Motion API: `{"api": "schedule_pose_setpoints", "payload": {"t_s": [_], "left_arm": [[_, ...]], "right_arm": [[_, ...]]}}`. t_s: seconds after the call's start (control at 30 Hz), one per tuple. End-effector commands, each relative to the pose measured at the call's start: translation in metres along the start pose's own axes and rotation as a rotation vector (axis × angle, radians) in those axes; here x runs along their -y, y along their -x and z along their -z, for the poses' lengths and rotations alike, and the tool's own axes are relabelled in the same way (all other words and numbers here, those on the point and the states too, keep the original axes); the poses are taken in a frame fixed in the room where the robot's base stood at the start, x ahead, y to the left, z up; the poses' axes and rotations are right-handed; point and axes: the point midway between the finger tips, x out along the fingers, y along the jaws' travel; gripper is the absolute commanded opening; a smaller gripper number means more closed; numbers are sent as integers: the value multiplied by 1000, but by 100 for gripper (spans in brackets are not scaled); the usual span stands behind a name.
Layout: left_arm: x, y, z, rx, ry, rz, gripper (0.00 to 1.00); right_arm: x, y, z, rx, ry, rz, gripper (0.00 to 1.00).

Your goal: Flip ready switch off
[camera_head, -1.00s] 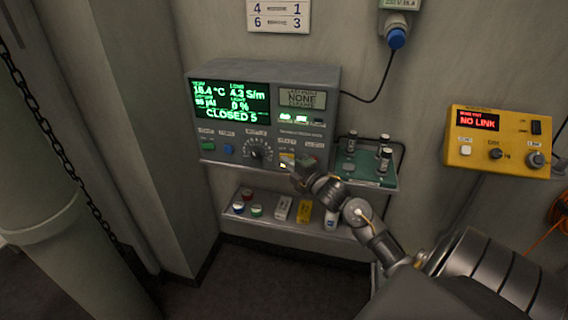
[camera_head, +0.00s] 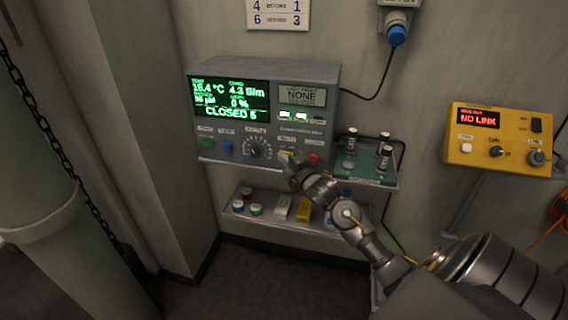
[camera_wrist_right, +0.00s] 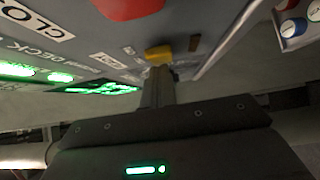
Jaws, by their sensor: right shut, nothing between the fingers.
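A grey control box (camera_head: 264,74) is mounted on the wall, with a row of controls along its lower front. A small yellow control (camera_head: 286,154) sits in that row, between the dial and a red button. I cannot read which label is the ready switch. My right gripper (camera_head: 289,163) is shut and empty at the yellow control and partly covers it. In the right wrist view the shut fingers (camera_wrist_right: 158,82) point at the yellow control (camera_wrist_right: 158,52), with their tips very close to it. I cannot tell whether they touch. My left gripper is not in view.
Beside the yellow control are the dial (camera_head: 257,149) and the red button (camera_head: 313,159). A shelf (camera_head: 228,211) with small items is below. A green tray (camera_head: 372,175) with vials is to the right. A yellow NO LINK box (camera_head: 497,142) hangs farther right.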

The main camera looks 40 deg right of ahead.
Motion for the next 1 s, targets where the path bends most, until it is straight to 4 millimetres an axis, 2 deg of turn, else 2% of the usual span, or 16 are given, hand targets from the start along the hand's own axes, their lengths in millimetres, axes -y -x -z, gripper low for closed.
{"api": "schedule_pose_setpoints", "payload": {"t_s": [0.17,0.37,0.47,0.7,0.83,1.0], "left_arm": [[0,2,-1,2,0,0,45],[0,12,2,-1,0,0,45],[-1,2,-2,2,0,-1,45],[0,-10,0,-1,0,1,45],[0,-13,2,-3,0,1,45],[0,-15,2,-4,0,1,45]], "right_arm": [[-1,4,3,4,-1,0,0],[-3,19,34,-2,-3,0,0],[4,42,39,-1,2,0,0],[2,88,52,-9,1,-1,0],[1,104,55,-9,1,-1,0],[0,114,56,-8,1,-1,0]]}}
